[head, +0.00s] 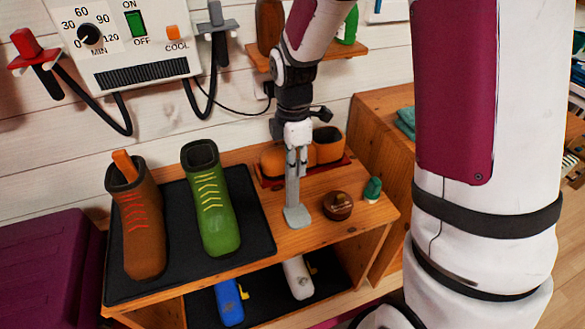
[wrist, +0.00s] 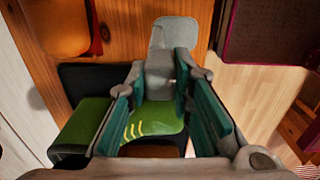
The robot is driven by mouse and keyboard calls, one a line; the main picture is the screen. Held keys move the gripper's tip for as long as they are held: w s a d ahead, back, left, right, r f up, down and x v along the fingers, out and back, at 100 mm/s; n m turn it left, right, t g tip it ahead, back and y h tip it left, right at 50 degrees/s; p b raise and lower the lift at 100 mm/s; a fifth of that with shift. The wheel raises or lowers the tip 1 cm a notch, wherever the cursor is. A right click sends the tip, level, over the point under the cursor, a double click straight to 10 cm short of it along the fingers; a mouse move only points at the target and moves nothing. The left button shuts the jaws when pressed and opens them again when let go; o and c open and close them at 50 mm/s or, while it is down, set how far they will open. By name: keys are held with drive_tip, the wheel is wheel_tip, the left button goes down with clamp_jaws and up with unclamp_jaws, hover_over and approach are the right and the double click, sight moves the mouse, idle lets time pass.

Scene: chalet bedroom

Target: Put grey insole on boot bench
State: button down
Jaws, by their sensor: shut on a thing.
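The grey insole (head: 293,190) hangs roughly upright from my gripper (head: 298,148). Its wide lower end is over the bare wood of the boot bench (head: 322,240), just right of the black mat; I cannot tell whether it touches. In the wrist view the jaws of my gripper (wrist: 165,75) are shut on the insole (wrist: 175,35), which extends beyond the fingertips. The green boot (head: 211,205) stands on the mat left of the insole, and also shows in the wrist view (wrist: 150,118).
A brown boot (head: 139,220) with an orange piece in its top stands on the black mat (head: 255,215). A round brown object (head: 337,206) and a small green one (head: 372,190) sit to the right. Brown footwear (head: 328,146) lies behind. Blue (head: 229,303) and white (head: 298,277) boots lie on the lower shelf.

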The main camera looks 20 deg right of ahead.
sight(297, 195)
drive_tip(key=shift+w+d+f, duration=0.1)
drive_tip(key=shift+w+f, duration=0.15)
drive_tip(key=shift+f, duration=0.35)
drive_tip(key=shift+w+d+f, duration=0.1)
drive_tip(key=shift+w+f, duration=0.15)
drive_tip(key=shift+f, duration=0.35)
drive_tip(key=shift+w+d+f, duration=0.1)
drive_tip(key=shift+w+f, duration=0.15)
drive_tip(key=shift+f, duration=0.35)
drive_tip(key=shift+f+b, duration=0.1)
drive_tip(key=shift+b, duration=0.2)
drive_tip(key=c, duration=1.4)
unclamp_jaws()
